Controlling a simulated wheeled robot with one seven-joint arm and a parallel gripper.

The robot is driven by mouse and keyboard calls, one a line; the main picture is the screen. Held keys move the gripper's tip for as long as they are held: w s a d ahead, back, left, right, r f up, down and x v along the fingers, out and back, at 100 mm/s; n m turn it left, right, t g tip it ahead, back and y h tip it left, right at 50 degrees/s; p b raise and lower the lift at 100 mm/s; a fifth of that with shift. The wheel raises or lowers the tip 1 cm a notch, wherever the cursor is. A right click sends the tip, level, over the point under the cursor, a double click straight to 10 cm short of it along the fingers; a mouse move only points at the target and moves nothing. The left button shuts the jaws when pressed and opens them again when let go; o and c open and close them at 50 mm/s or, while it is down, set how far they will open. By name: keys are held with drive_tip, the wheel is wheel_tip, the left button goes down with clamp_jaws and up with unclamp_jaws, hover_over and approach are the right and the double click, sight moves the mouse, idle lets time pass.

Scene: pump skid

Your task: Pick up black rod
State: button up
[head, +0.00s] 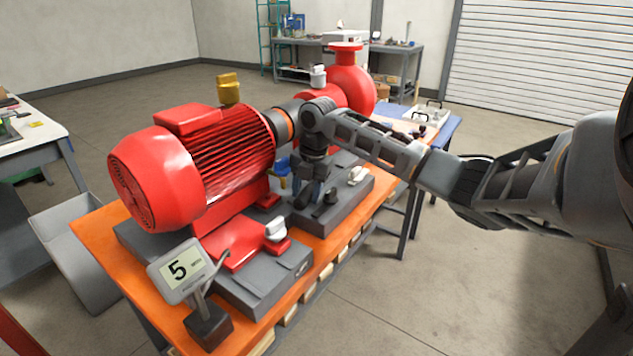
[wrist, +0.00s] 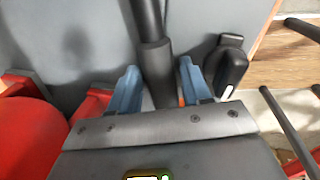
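The black rod (wrist: 156,68) shows in the wrist view, with a thin shaft at the top and a thicker section lower down. Its thicker section lies between the two blue fingertips of my gripper (wrist: 157,85). A gap shows on each side of the rod, so the fingers look open around it and not closed on it. In the head view my gripper (head: 308,192) points down over the grey skid base beside the red motor. I cannot clearly make out the rod there, as the gripper covers that spot.
A black piece (wrist: 229,65) lies close to the right finger. The red motor (head: 190,165) and red pump (head: 350,85) flank my arm.

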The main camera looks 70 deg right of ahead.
clamp_jaws()
drive_tip(key=shift+r, duration=0.15)
idle(0.4)
